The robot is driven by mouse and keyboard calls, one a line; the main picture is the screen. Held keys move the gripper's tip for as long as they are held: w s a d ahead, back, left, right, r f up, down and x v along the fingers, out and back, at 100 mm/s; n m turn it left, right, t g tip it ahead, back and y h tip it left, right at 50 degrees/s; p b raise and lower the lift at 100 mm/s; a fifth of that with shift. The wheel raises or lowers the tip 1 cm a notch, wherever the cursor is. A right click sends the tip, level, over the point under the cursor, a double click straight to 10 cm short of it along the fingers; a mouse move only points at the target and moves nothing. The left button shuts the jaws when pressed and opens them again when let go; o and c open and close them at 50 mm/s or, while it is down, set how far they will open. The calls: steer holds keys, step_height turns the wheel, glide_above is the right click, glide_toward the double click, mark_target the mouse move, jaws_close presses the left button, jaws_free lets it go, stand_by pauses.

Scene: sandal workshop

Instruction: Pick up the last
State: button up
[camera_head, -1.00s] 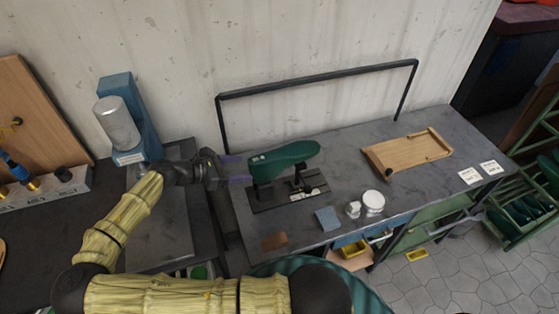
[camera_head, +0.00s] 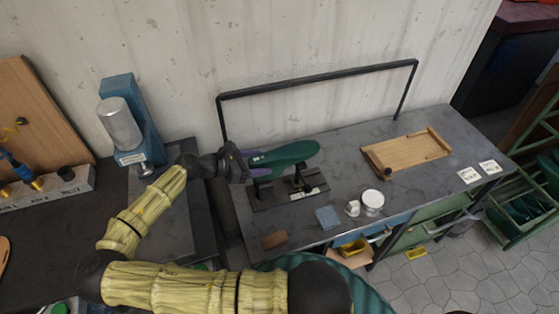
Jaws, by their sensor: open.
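The last (camera_head: 285,155) is a green, foot-shaped form. It rests on a black stand (camera_head: 290,190) with two uprights on the dark workbench. Its toe points right and its heel end points left. My gripper (camera_head: 248,165) is at the heel end from the left, with its purple-tipped fingers open. The fingers reach to the heel, one toward the back and one toward the front. Whether they touch it I cannot tell at this size.
A black rail frame (camera_head: 320,78) stands behind the stand. A blue cloth (camera_head: 327,217), a small white cup (camera_head: 352,208) and a white-lidded jar (camera_head: 373,202) sit in front. A wooden tray (camera_head: 406,152) lies right. A blue press (camera_head: 130,120) stands left.

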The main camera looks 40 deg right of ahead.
steer(key=shift+c, duration=0.3)
steer(key=c, duration=1.1)
steer(key=shift+r, duration=0.2)
step_height(320, 180, up, 10)
steer(key=shift+f+b, duration=0.15)
steer(key=shift+b, duration=0.15)
